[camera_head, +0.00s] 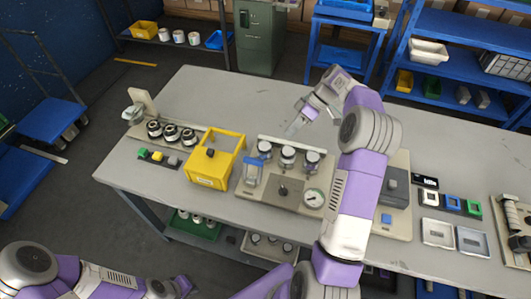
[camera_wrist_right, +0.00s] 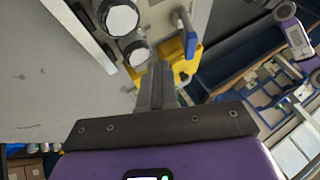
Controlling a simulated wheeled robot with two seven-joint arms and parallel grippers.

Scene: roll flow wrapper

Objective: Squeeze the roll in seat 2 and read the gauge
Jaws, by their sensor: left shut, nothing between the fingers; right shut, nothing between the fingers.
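The fixture board (camera_head: 247,188) carries three pale-topped rolls in a row along its back. The middle roll (camera_head: 287,155), which I take as seat 2, stands upright between a left roll (camera_head: 264,149) and a right roll (camera_head: 312,160). A round gauge (camera_head: 314,198) sits at the board's front right; its reading is too small to tell. My right gripper (camera_head: 291,129) is shut and empty behind and above the rolls, apart from them. In the right wrist view its closed fingers (camera_wrist_right: 163,85) show beside two white roll tops (camera_wrist_right: 137,52).
A yellow bin (camera_head: 205,182) stands left of the board, with several dark-ringed rolls (camera_head: 171,132) beyond it. A black knob (camera_head: 283,190) and a blue-topped part (camera_head: 252,173) are on the board. My right arm hides table to the right. The table behind is clear.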

